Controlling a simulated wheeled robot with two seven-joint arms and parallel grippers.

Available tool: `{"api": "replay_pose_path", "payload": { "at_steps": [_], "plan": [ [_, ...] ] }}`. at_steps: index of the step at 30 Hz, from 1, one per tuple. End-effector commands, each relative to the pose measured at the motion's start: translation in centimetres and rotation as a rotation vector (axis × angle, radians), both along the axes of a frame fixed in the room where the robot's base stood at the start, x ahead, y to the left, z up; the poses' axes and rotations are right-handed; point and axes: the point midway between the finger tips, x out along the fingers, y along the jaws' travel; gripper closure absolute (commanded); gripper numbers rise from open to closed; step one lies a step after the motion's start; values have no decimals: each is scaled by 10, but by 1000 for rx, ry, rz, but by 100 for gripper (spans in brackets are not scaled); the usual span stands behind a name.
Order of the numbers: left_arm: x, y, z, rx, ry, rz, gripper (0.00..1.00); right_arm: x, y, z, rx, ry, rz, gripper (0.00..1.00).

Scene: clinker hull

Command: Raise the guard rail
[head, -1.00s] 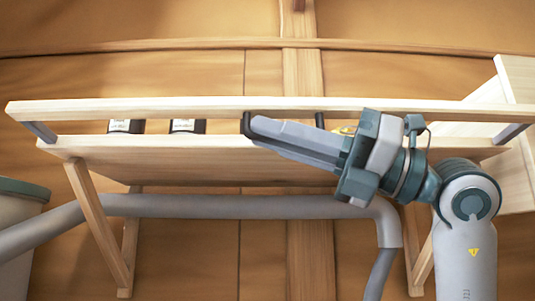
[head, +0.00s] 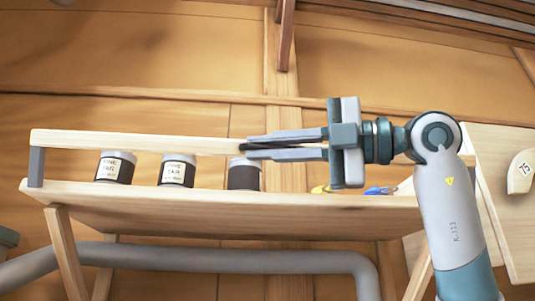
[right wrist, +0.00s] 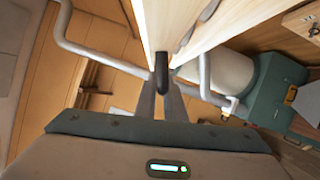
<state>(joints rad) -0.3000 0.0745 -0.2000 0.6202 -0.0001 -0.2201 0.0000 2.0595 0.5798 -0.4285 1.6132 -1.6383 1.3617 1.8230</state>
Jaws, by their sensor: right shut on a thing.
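The guard rail (head: 130,141) is a long pale wooden bar above the front edge of the shelf (head: 150,208). A grey upright bracket (head: 36,167) joins its left end to the shelf; its right part is hidden behind my gripper. My right gripper (head: 246,149) comes in from the right and is shut on the rail, with a dark piece between its fingers. In the right wrist view its fingers (right wrist: 163,82) close on a black part at the pale wood's end. My left gripper is not in view.
Small yellow and blue items (head: 380,190) lie at the right. A grey pipe (head: 220,258) runs beneath the shelf.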

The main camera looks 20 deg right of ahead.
Motion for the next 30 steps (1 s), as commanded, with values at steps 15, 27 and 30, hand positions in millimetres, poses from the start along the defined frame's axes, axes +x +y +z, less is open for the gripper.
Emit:
{"api": "replay_pose_path", "payload": {
  "at_steps": [15, 27, 30],
  "plan": [
    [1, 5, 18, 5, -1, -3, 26, 23, -7, 26, 107, 359, 1, 100],
    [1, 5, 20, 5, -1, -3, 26, 28, -8, 27, 122, 416, 0, 100],
    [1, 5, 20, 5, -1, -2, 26, 28, -8, 27, 122, 414, 0, 100]
  ]
}}
